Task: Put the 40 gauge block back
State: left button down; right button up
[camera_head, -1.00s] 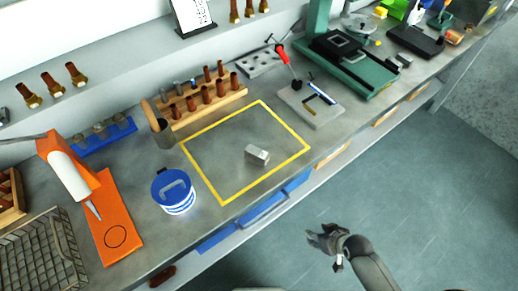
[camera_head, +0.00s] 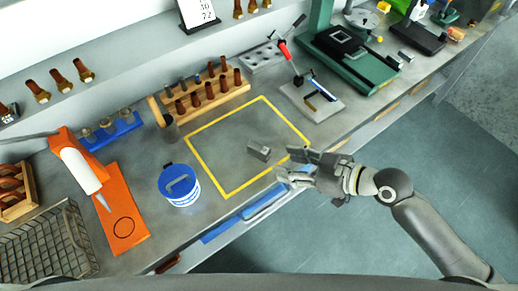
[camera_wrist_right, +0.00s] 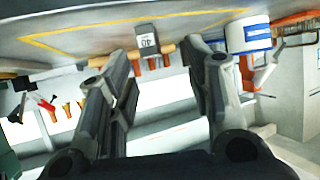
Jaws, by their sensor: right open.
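The 40 gauge block (camera_head: 259,151) is a small grey metal block lying on the bench inside the yellow outlined square (camera_head: 217,190), near its right side. In the right wrist view the block (camera_wrist_right: 147,40) shows a face marked 40, seen upside down. My right gripper (camera_head: 281,161) is open and empty, just to the right of the block at the bench's front edge, its fingers pointing at it. In the wrist view the block lies beyond and between the two spread fingers (camera_wrist_right: 163,58), apart from them. My left gripper is not in view.
A blue and white tub (camera_head: 180,187) stands left of the square. A wooden rack of brown pieces (camera_head: 208,97) is behind it. A grey plate with a red-handled lever (camera_head: 311,98) stands at the back right. The square is otherwise clear.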

aim_at(259, 147)
jog(key=shift+w+d+r+y, duration=0.1)
jog(key=shift+w+r+y, duration=0.3)
jog(key=shift+w+r, duration=0.45)
jog(key=p+x, duration=0.1)
jog(key=x, duration=0.4)
jog(key=shift+w+f+p, duration=0.15)
jog(key=shift+p, duration=0.25)
jog(key=shift+w+a+f+p, duration=0.15)
jog(key=shift+w+a+p, duration=0.15)
jog(key=shift+a+p, duration=0.2)
jog(key=p+x, duration=0.1)
jog(key=x, duration=0.2)
jog(key=shift+f, duration=0.15)
jog(key=shift+w+a+f, duration=0.25)
jog(key=shift+a+f, duration=0.05)
grip_shut()
jog(key=shift+r, duration=0.1)
